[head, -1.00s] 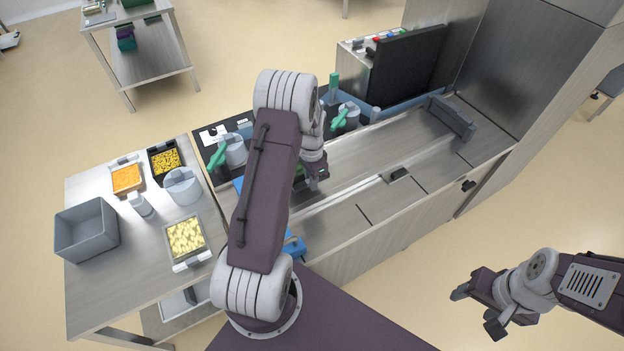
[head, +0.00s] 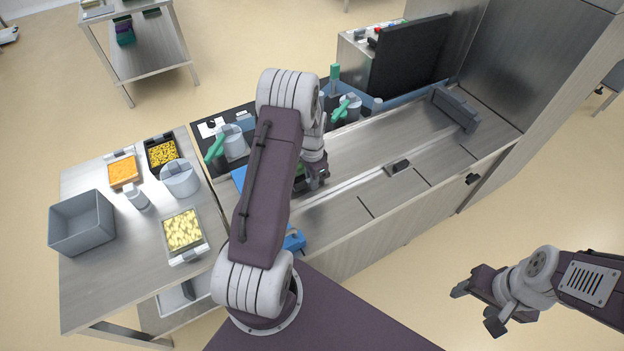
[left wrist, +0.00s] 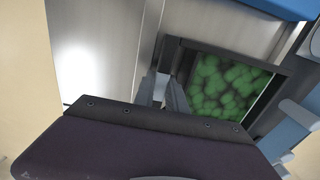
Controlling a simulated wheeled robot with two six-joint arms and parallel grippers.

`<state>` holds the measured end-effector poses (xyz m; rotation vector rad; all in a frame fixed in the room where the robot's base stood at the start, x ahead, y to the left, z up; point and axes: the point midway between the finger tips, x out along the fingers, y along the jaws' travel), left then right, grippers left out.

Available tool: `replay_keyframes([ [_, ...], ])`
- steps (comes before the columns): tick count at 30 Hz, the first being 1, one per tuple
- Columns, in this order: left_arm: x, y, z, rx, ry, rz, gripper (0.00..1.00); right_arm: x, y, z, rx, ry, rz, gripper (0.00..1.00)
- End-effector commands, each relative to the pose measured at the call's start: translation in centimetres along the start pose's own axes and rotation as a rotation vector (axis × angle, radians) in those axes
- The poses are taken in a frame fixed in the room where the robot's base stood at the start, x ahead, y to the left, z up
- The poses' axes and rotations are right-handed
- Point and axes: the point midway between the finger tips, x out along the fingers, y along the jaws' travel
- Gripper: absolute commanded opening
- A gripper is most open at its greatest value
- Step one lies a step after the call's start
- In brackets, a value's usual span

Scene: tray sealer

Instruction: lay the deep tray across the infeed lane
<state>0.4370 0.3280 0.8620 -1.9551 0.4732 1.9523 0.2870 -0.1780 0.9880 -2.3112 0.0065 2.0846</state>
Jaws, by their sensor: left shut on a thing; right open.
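The deep tray is dark-walled and filled with green pieces. Its dark rim (left wrist: 284,82) shows in the left wrist view, right of my fingers. My left gripper (left wrist: 168,92) is shut on the tray's near left edge. In the head view my left arm hides most of the tray and the left gripper. Only a bit of green shows beside the arm. The infeed lane (head: 372,152) is the long steel bed running toward the upper right. Whether the tray touches it I cannot tell. My right gripper (head: 474,305) is open and empty, over the floor at lower right.
A side table at left holds a grey bin (head: 82,222), a tray of pale yellow chunks (head: 184,232), an orange-filled tray (head: 123,171) and a black corn-filled tray (head: 162,153). A grey block (head: 455,108) stands at the lane's far end. The mid-lane is clear.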

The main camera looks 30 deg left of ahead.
Motion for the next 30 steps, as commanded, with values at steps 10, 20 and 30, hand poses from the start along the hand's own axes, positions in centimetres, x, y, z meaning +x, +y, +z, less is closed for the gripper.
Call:
replay_keyframes([
  [10,-0.08,-0.03,0.02,0.000,0.001,-0.001,0.00,-0.16,0.00,-0.02,0.000,0.000,0.000,0.59],
  [20,-0.09,-0.04,-0.02,0.000,0.001,-0.001,0.00,-0.41,-0.01,-0.04,0.000,0.000,0.000,0.59],
  [30,-0.08,-0.03,-0.02,0.000,0.001,-0.001,0.42,-0.40,-0.01,-0.04,0.000,0.000,0.000,0.59],
])
